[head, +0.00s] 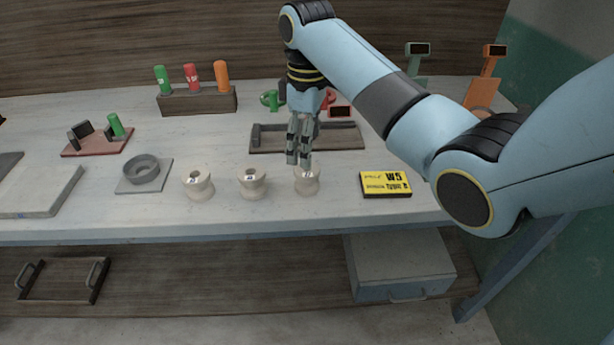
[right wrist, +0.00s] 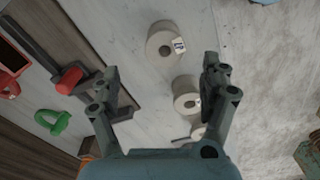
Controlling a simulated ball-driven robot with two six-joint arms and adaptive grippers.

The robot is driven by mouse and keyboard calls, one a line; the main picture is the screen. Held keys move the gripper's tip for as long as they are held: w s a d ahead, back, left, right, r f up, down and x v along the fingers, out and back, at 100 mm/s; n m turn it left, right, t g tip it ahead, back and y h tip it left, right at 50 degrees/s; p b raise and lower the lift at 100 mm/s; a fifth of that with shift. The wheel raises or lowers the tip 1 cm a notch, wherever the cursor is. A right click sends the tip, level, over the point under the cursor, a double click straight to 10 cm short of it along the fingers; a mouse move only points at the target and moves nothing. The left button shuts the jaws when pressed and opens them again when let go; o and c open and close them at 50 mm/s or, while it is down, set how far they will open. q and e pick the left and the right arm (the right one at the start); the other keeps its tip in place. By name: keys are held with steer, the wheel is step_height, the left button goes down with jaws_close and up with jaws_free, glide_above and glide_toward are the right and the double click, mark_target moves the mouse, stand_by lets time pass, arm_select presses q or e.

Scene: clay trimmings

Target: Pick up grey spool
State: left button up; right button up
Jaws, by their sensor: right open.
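Three pale, cream-grey spools stand in a row near the table's front edge in the head view: a left one (head: 198,184), a middle one (head: 252,184) and a right one (head: 307,184). Each has a small label, and their colours look alike. My right gripper (head: 298,161) points down just above and behind the right spool, open and empty. In the right wrist view the open fingers (right wrist: 161,70) frame the right spool (right wrist: 166,43), with the other spools (right wrist: 187,95) lower down. My left gripper is not in view.
A yellow-topped box (head: 386,184) lies right of the spools. A grey ring on a plate (head: 144,172) is to their left. A dark tray (head: 345,137) lies behind the gripper. A block with several coloured cylinders (head: 197,101) stands at the back.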

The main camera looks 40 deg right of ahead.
mark_target(307, 174)
step_height(307, 174, down, 3)
steer(key=shift+f, duration=0.1)
steer(key=f, duration=0.5)
steer(key=shift+s+a, duration=0.2)
steer(key=shift+s, duration=0.05)
steer(key=c, duration=1.5)
